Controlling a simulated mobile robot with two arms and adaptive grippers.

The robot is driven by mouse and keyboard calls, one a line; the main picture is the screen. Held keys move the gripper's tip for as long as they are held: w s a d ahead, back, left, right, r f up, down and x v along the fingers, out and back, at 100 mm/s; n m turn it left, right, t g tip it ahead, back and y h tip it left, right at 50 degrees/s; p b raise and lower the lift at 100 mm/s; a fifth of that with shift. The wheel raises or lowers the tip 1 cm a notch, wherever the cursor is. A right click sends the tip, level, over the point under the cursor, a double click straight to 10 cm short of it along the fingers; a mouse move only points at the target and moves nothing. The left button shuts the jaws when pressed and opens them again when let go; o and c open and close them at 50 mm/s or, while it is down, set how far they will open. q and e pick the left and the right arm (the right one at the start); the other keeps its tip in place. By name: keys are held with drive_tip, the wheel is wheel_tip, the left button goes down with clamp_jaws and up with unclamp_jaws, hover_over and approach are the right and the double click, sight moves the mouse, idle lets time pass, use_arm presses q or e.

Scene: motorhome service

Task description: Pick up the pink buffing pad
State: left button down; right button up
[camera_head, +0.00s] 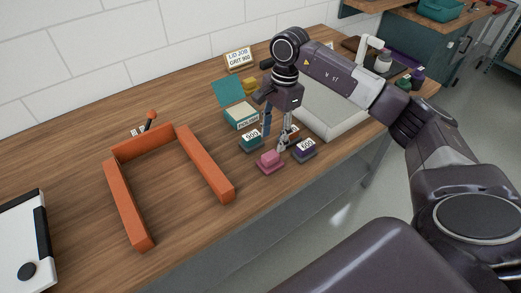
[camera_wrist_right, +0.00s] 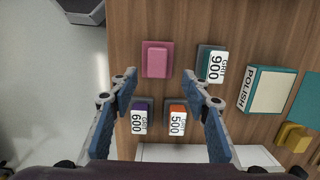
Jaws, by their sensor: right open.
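The pink buffing pad (camera_head: 268,162) lies on the wooden bench near its front edge, with a smaller raised block on top. In the right wrist view the pink pad (camera_wrist_right: 157,60) lies just ahead of the fingertips, roughly centred between them. My right gripper (camera_head: 275,144) is open and empty, pointing down above the bench behind the pad. Its two fingers frame the view from the right wrist (camera_wrist_right: 160,78). The height gap to the pad is hard to tell. My left gripper is not in view.
Close by are a teal grit 900 pad (camera_wrist_right: 205,62), a purple 600 pad (camera_wrist_right: 142,106) and an orange 500 pad (camera_wrist_right: 177,107). An orange U-shaped frame (camera_head: 124,205) stands left; bare bench lies between.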

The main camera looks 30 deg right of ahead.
sight(270, 155)
drive_tip(key=shift+f, duration=0.25)
drive_tip(key=f+p, duration=0.2)
drive_tip(key=s+a+f, duration=0.1)
drive_tip(key=shift+f+p, duration=0.1)
drive_tip(key=shift+p, duration=0.3)
wheel_tip(270, 155, down, 3)
drive_tip(key=shift+w+a+r+p, duration=0.15)
drive_tip(key=shift+p, duration=0.25)
drive_tip(key=shift+f, duration=0.4)
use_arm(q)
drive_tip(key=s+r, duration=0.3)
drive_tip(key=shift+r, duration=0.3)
use_arm(e)
clamp_jaws()
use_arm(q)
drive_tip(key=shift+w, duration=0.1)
use_arm(e)
drive_tip(key=shift+r, duration=0.1)
